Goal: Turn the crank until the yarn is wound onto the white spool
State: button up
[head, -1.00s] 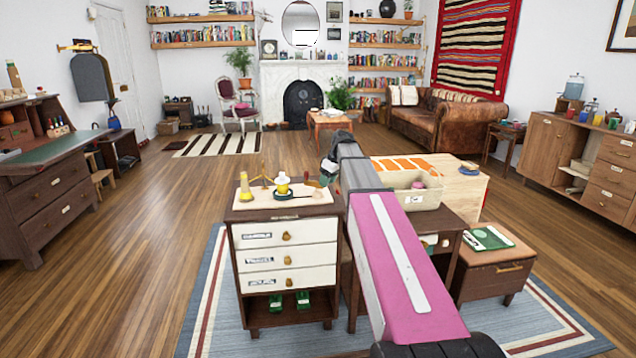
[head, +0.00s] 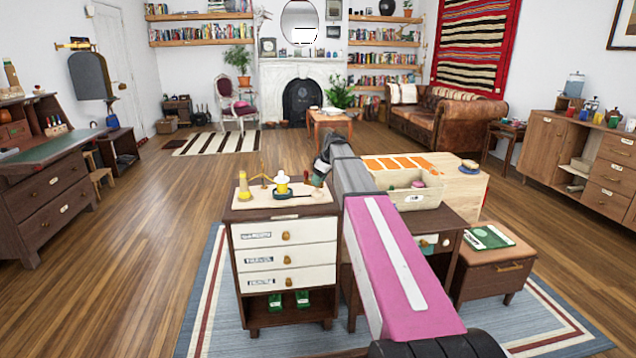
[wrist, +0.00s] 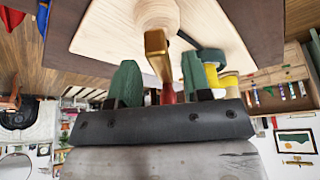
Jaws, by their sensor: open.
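The winder stands on a pale board (head: 262,206) on top of a small drawer cabinet. The white spool (head: 282,178) sits mid-board with yellow around its lower part. A yellow cone (head: 244,187) stands at the board's left end. In the wrist view a brass crank arm (wrist: 157,55) runs from a pale wooden post (wrist: 156,12) to a red grip (wrist: 168,96). My gripper (wrist: 158,84) is open, with its green fingers on either side of the grip; contact cannot be told. My gripper (head: 320,173) is at the board's right end in the head view.
The cabinet (head: 285,258) has white drawers. A cream bin (head: 418,196) stands to the right of my arm, near a pale wooden box with orange strips (head: 400,164). A stool (head: 492,268) bears a green item. Open wooden floor lies to the left.

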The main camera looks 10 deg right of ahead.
jog(key=shift+w+a+f, duration=0.1)
jog(key=shift+a+f, duration=0.15)
jog(key=shift+f, duration=0.4)
grip_shut()
